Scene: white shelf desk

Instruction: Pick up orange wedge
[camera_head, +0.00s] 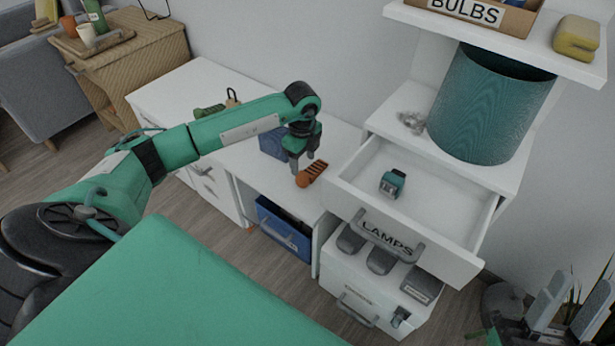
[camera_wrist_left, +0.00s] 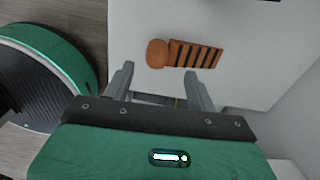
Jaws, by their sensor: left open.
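The orange wedge (camera_head: 311,173) lies on the white desk top, near its front edge. It has dark stripes across one part and a rounded plain orange end. In the left wrist view the orange wedge (camera_wrist_left: 190,54) lies just beyond the fingertips. My left gripper (camera_head: 303,163) is above and beside the wedge, pointing down. Its two fingers (camera_wrist_left: 160,75) are apart with nothing between them, and I see no contact with the wedge.
An open drawer (camera_head: 440,215) marked LAMPS sticks out right of the wedge, with a small teal object (camera_head: 392,183) in it. A blue box (camera_head: 272,143) stands behind my left gripper. A blue bin (camera_head: 285,232) sits under the desk. A teal cylinder (camera_head: 488,105) stands on the shelf.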

